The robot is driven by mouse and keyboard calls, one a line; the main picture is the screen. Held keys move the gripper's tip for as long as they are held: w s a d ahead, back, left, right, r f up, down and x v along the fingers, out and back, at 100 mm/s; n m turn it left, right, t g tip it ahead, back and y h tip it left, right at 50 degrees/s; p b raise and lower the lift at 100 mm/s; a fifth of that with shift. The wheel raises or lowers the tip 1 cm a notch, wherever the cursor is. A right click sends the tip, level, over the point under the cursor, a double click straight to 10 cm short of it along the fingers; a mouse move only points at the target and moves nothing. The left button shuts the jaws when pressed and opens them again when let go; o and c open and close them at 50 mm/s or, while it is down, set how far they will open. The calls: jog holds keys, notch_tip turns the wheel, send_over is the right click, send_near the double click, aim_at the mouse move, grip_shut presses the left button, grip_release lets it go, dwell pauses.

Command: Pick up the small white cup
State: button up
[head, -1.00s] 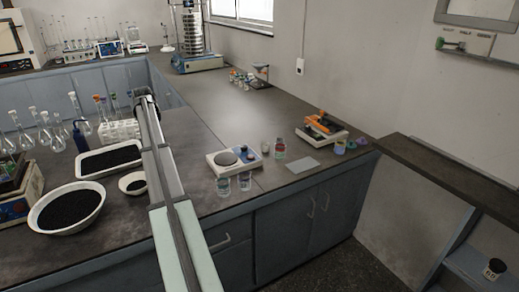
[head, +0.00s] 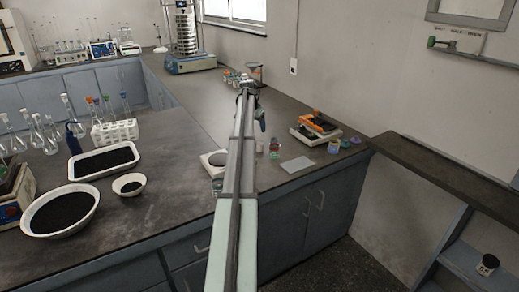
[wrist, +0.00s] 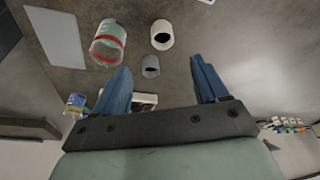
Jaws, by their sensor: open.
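In the wrist view a small white cup (wrist: 162,34) with a dark opening or dark contents is on the grey bench, ahead of my gripper (wrist: 160,66). A smaller grey cup (wrist: 150,66) is closer, seen between the two blue fingers. The fingers are spread apart with nothing held between them. In the head view my gripper (head: 261,120) hangs over the bench, beyond the glass jar. My arm hides much of that bench area there, and I cannot make out the white cup clearly.
A red-banded jar (wrist: 108,43) stands beside the cups, with a flat grey plate (wrist: 57,32) past it. An orange-and-black device (head: 317,126) sits to the right in the head view. A white bowl of black grains (head: 62,210) is at left.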

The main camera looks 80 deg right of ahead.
send_over(260, 144)
jog(key=a, duration=0.4)
jog(key=x, duration=0.2)
jog(key=a+x, duration=0.1)
jog(key=x, duration=0.5)
jog(key=shift+w+a+f, duration=0.15)
jog(key=shift+a+f, duration=0.1)
jog(key=shift+a, duration=0.15)
jog(key=shift+w+x, duration=0.15)
jog(key=shift+x, duration=1.15)
jog(key=shift+w+x, duration=0.15)
jog(key=shift+x, duration=1.15)
jog(key=shift+d, duration=0.2)
jog(key=shift+c, duration=0.5)
jog(key=c, duration=1)
jog(key=shift+r, duration=0.1)
notch_tip(260, 144, up, 9)
jog(key=shift+r, duration=0.15)
